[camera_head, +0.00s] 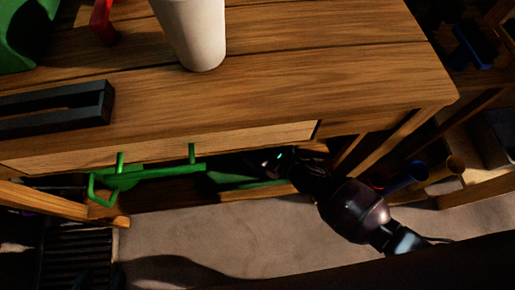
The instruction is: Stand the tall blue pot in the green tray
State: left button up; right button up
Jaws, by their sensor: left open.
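A dark arm of mine reaches in from the lower right. A blue cylinder (406,178), possibly the tall blue pot, is partly visible low at the right, apart from the gripper. A flat green surface (240,180) under the bench, close to the gripper, may be the green tray; most of it is hidden.
The wooden workbench (270,85) carries a white cup (193,30), a black open frame (55,108), a red item (103,22) and a green object (22,38). A green bracket (150,175) sticks out below its front. Floor (220,235) is clear.

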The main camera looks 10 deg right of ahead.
notch_tip(320, 180, down, 2)
jog(key=shift+s+f, duration=0.1)
jog(key=shift+s, duration=0.05)
jog(key=shift+f+b, duration=0.2)
jog(key=shift+b, duration=0.2)
pick_arm(q)
jog(key=shift+a+t, duration=0.15)
jog(key=shift+t, duration=0.15)
jog(key=shift+r, duration=0.1)
pick_arm(e)
jog(key=shift+r, duration=0.1)
jog(key=o, duration=1)
jog(key=shift+f, duration=0.25)
pick_arm(q)
jog(key=shift+w, duration=0.1)
pick_arm(e)
jog(key=shift+d+r, duration=0.1)
jog(key=shift+r, duration=0.1)
